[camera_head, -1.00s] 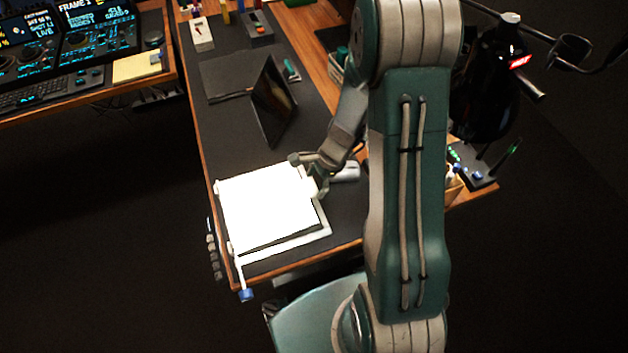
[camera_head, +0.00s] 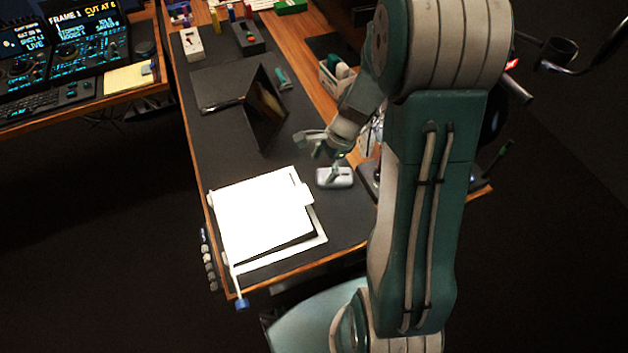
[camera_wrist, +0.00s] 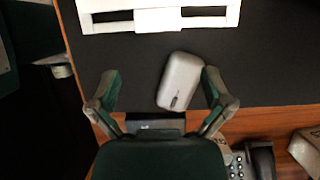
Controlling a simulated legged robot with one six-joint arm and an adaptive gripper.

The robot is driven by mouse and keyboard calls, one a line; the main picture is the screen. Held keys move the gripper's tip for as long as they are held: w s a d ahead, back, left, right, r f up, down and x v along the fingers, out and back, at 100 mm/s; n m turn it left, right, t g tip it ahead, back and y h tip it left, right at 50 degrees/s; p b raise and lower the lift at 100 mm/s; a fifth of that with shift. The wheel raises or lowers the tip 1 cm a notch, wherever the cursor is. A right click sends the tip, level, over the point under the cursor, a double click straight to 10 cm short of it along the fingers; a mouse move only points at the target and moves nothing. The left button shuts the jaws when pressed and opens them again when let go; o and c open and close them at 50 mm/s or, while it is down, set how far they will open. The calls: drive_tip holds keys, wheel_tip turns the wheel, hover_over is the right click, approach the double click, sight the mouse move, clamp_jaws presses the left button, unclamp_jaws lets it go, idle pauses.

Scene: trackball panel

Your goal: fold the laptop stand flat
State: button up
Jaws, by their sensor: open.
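The white laptop stand (camera_head: 265,215) sits at the near end of the dark desk mat. Its bright top plate lies over a white frame, and a dark gap shows along the plate's near edge. I cannot tell how far the plate is raised. Part of the stand also shows at the top of the wrist view (camera_wrist: 110,22). My gripper (camera_head: 318,146) is open and empty, beyond and right of the stand, apart from it. In the wrist view my gripper (camera_wrist: 160,82) has its fingers spread, with a pale mouse-like device between or below them.
The pale device (camera_wrist: 181,80) lies on the mat right of the stand. A dark tent-shaped panel (camera_head: 264,110) stands behind. A white bar with a blue end (camera_head: 241,303) overhangs the desk's near edge. Bare mat (camera_head: 215,145) lies left of the panel.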

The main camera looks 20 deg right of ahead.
drive_tip(key=shift+v, duration=1.75)
drive_tip(key=shift+c, duration=1.3)
drive_tip(key=shift+a+n, duration=0.15)
drive_tip(key=shift+n, duration=0.25)
drive_tip(key=c, duration=0.5)
drive_tip(key=a+n, duration=0.1)
drive_tip(key=n, duration=0.1)
drive_tip(key=a+n+h, duration=0.1)
drive_tip(key=n, duration=0.1)
drive_tip(key=a+r+n+g+h, duration=0.1)
drive_tip(key=n, duration=0.1)
drive_tip(key=shift+s+r, duration=0.1)
drive_tip(key=shift+s, duration=0.15)
clamp_jaws()
wheel_tip(320, 180, up, 3)
drive_tip(key=n+t+h, duration=0.1)
drive_tip(key=n+h, duration=0.3)
drive_tip(key=n, duration=0.7)
hover_over(307, 193)
drive_tip(key=a, duration=0.2)
drive_tip(key=f, duration=0.4)
drive_tip(key=d+f, duration=0.1)
drive_tip(key=f, duration=0.9)
drive_tip(key=shift+d, duration=0.35)
